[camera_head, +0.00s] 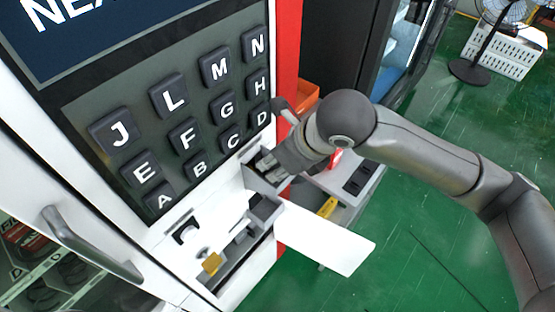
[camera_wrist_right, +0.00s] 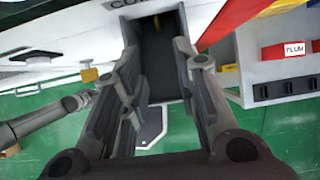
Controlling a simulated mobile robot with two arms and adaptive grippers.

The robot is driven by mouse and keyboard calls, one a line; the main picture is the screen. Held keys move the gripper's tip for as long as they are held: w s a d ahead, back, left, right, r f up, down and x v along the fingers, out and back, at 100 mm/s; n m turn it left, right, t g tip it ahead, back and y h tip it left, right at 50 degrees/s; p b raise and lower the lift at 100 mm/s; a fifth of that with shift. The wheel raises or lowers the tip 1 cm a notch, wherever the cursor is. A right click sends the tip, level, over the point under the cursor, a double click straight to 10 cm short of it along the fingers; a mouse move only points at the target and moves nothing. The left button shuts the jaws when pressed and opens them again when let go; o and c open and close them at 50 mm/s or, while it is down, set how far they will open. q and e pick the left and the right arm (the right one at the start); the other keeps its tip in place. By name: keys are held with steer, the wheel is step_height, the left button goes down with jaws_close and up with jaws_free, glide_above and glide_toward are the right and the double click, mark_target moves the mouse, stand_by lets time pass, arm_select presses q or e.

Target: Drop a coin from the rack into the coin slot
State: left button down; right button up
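My right gripper (camera_head: 268,168) reaches to the small dark box just below the keypad. In the right wrist view its two fingers (camera_wrist_right: 157,52) stand apart with no object clearly held between them. Behind the gap is the dark, narrow box (camera_wrist_right: 157,75), under a panel lettered "CO…", the rest cut off. A small yellow coin-like piece (camera_wrist_right: 157,22) shows at its far end; I cannot tell whether it is a coin. A grey arm part (camera_wrist_right: 45,122) at the left of the wrist view looks like my left arm; its finger state is unclear.
The keypad of lettered keys (camera_head: 185,125) is above the gripper. A white flap (camera_head: 325,238) sticks out below. A grey shelf (camera_head: 350,190) is at the right.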

steer(key=v, duration=1.2)
steer(key=shift+d, duration=0.1)
stand_by(0.9)
